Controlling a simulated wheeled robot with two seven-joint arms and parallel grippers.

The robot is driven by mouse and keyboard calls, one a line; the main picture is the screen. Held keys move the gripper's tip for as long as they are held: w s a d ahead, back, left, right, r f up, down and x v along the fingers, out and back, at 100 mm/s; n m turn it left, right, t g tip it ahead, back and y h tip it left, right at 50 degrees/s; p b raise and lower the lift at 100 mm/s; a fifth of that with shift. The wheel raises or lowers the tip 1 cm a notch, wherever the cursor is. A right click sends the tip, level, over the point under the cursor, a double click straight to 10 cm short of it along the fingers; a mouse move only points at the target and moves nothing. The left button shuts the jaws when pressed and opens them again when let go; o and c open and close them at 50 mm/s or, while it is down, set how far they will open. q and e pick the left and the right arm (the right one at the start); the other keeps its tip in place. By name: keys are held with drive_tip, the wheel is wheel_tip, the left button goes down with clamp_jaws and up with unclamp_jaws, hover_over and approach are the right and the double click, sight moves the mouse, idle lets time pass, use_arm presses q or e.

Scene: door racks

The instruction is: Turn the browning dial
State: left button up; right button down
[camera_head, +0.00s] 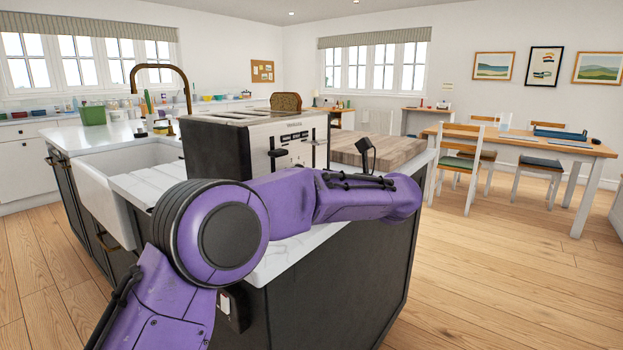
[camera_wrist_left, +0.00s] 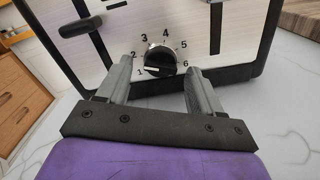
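The toaster (camera_head: 222,148) stands on the island counter, with a dark side and a light front panel. In the left wrist view, its front panel (camera_wrist_left: 240,38) carries the round black-and-silver browning dial (camera_wrist_left: 161,58), ringed by the numbers 1 to 6. A pale mark on the dial points left, low near the 1. My left gripper (camera_wrist_left: 158,67) is open, one finger on each side of the dial's lower part; I cannot tell whether they touch it. In the head view my purple left arm crosses before the toaster, and I cannot make out the gripper or dial. My right gripper is not in view.
A wooden board (camera_head: 378,149) lies on the counter right of the toaster. A white sink (camera_head: 108,185) with a bronze tap (camera_head: 160,68) is to the left. Bare white marble (camera_wrist_left: 275,105) lies below the toaster front. Open wooden floor (camera_head: 490,270) is at the right.

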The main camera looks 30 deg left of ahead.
use_arm(q)
drive_tip(key=shift+d, duration=0.1)
drive_tip(key=s+d, duration=0.1)
drive_tip(key=d, duration=0.9)
drive_tip(key=shift+d, duration=0.2)
